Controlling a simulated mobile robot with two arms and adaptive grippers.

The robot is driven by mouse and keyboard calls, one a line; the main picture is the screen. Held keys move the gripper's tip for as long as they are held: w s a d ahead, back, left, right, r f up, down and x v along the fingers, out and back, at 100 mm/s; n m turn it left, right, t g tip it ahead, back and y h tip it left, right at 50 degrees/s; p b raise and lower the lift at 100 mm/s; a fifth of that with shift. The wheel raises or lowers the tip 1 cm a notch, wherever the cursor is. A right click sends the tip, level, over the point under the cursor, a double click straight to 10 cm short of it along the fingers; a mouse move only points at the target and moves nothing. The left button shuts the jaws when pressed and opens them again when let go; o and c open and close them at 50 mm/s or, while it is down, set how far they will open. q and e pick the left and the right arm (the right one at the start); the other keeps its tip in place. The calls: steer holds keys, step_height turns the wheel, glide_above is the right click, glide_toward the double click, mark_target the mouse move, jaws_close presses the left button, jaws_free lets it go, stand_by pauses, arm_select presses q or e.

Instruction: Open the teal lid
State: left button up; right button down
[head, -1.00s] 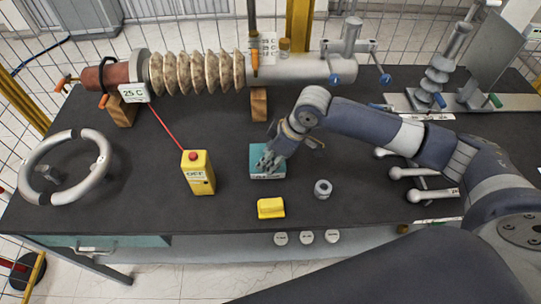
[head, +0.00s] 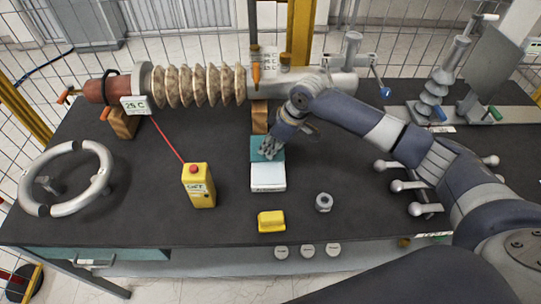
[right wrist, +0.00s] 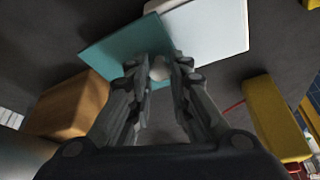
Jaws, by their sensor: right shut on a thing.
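The teal lid (head: 256,154) is off the top of its small white box (head: 268,178), at the box's far side. In the right wrist view the lid (right wrist: 112,50) lies along the edge of the white box (right wrist: 212,32). I cannot tell whether it is hinged there. My right gripper (head: 270,150) is over the lid. In the right wrist view its fingers (right wrist: 160,82) are closed around a pale round knob (right wrist: 159,68) on the lid, which they partly hide. My left gripper is not in view.
A wooden block (head: 260,117) under the ribbed bushing (head: 198,86) stands just behind the lid. A yellow OFF box (head: 199,188) is left, a yellow block (head: 271,221) in front, a metal nut (head: 324,202) right. Grey levers (head: 408,185) stand further right. A handwheel (head: 66,179) is far left.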

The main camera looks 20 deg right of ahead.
steer(key=shift+w, duration=0.1)
steer(key=c, duration=1.5)
jaws_free()
steer(key=shift+o, duration=0.2)
steer(key=v, duration=1.2)
